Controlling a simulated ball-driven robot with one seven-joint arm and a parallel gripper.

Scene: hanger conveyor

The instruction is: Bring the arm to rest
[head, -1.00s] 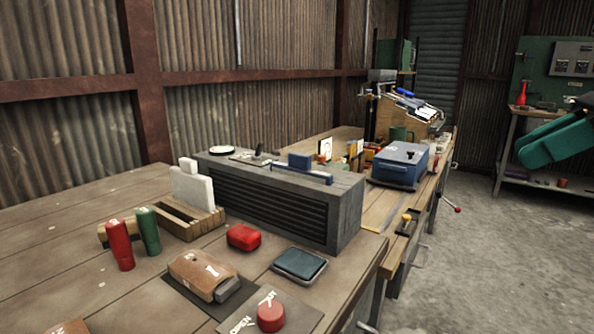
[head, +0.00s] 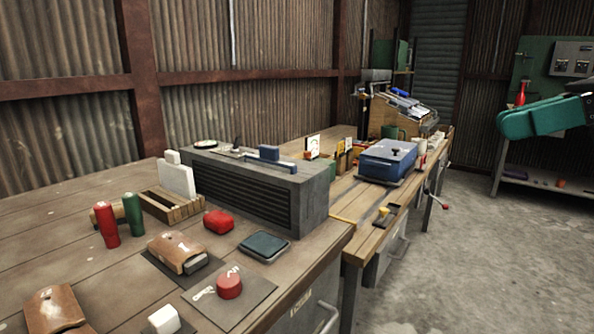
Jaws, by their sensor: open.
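Part of my arm shows at the right edge of the head view as a green rounded link (head: 535,119) with a black joint (head: 589,107) at its right end. It is in the air over the concrete floor, in front of a green-backed stand. It is apart from the benches in the picture. My gripper is outside the view, so what it is near cannot be seen.
A wooden bench (head: 60,225) fills the left, with a grey vented box (head: 255,190), red and green cylinders (head: 107,226), a red block (head: 218,221) and a red button (head: 230,285). A blue case (head: 387,162) sits on the farther bench. Open concrete floor (head: 470,260) lies at right.

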